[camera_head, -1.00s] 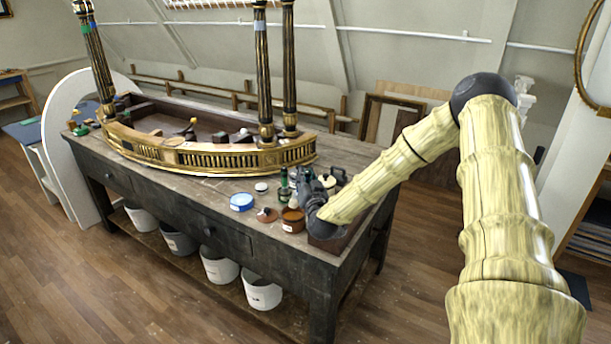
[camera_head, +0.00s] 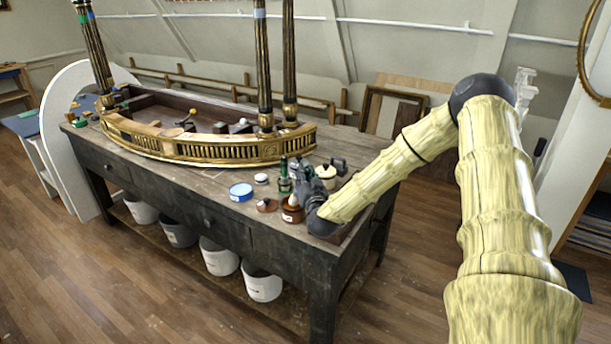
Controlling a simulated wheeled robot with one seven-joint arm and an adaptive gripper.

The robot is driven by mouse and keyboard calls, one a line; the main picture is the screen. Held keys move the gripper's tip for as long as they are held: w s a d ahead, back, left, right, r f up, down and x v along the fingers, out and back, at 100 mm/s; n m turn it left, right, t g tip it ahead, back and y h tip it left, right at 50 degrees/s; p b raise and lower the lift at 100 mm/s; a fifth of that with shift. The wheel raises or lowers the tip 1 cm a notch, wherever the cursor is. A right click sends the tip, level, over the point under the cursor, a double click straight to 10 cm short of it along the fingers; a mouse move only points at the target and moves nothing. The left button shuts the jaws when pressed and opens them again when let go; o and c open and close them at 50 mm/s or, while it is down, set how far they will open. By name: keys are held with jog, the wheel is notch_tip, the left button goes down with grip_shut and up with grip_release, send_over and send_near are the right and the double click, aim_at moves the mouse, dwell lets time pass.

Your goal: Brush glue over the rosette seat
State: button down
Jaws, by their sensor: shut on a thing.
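My gripper (camera_head: 304,187) is over the front right end of the workbench, seen from behind and partly hidden by its own wrist. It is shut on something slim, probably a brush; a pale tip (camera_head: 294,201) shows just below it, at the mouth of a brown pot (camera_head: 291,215). I cannot tell whether the tip is inside the pot or above it. The gilt console (camera_head: 205,149) lies on the bench to the left, with a curved pierced front and dark columns standing up. I cannot pick out the rosette seat at this size.
A blue-rimmed tin (camera_head: 241,192), a small copper-coloured lid (camera_head: 266,205), a green bottle (camera_head: 284,176) and a cream-topped jar (camera_head: 326,174) crowd around the gripper. The bench's front strip left of the tin is clear.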

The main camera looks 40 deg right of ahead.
jog(key=shift+f+b, duration=0.6)
jog(key=shift+f, duration=0.1)
dwell(2.1)
jog(key=shift+r, duration=0.15)
jog(key=shift+r+p, duration=2.15)
jog(key=shift+r, duration=1.3)
jog(key=shift+a, duration=0.1)
